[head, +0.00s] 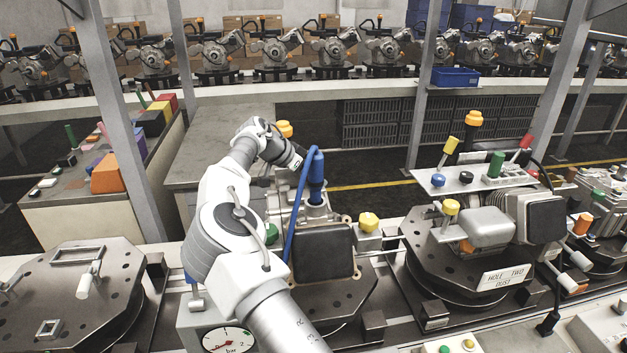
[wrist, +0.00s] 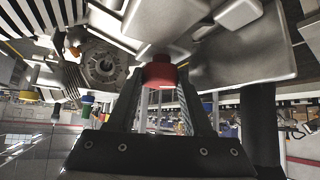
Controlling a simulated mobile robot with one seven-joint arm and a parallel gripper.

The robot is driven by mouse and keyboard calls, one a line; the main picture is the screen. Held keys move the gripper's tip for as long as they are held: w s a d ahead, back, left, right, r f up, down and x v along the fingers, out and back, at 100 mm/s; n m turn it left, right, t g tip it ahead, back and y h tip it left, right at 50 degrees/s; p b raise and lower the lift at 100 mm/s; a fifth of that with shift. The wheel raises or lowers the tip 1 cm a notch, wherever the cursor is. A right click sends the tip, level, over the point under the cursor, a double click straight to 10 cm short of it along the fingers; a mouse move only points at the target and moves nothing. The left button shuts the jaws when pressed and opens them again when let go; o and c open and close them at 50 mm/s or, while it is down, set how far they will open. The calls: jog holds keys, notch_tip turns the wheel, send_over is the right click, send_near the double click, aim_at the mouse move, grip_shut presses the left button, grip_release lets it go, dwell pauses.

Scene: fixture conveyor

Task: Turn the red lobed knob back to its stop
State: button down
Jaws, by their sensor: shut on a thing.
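The red knob (wrist: 159,73) shows in the wrist view between the two dark fingers of my gripper (wrist: 160,90). The fingers are shut on it, one on each side. Its lobes cannot be made out at this size, and I cannot tell how far it is turned. The knob sits against a grey metal assembly (wrist: 115,65). In the head view my arm reaches over the middle fixture, with its dark wrist end (head: 283,152) pointing down at the back of the assembly. The red knob and the fingertips are hidden there.
A blue cylinder (head: 317,175) with a blue hose stands close right of my wrist. A yellow knob (head: 369,222) and a dark square cover (head: 323,252) are nearby. A second fixture (head: 435,255) with coloured knobs stands right.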

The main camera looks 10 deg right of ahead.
jog(key=n+t+b, duration=0.1)
jog(key=b, duration=0.1)
jog(key=n+t+y+b, duration=0.1)
jog(key=b, duration=0.2)
jog(key=shift+s+f+n+b, duration=0.1)
jog(key=shift+f+n+b, duration=0.2)
jog(key=shift+n+b, duration=0.1)
jog(key=n+b, duration=0.1)
jog(key=n+t+y+b, duration=0.1)
jog(key=b, duration=0.1)
jog(key=shift+r+n+y, duration=0.25)
jog(key=shift+n+y, duration=0.05)
jog(key=shift+c, duration=1.5)
grip_release()
jog(key=shift+r, duration=0.1)
jog(key=b+v, duration=0.1)
jog(key=v, duration=1.6)
jog(key=shift+s, duration=0.3)
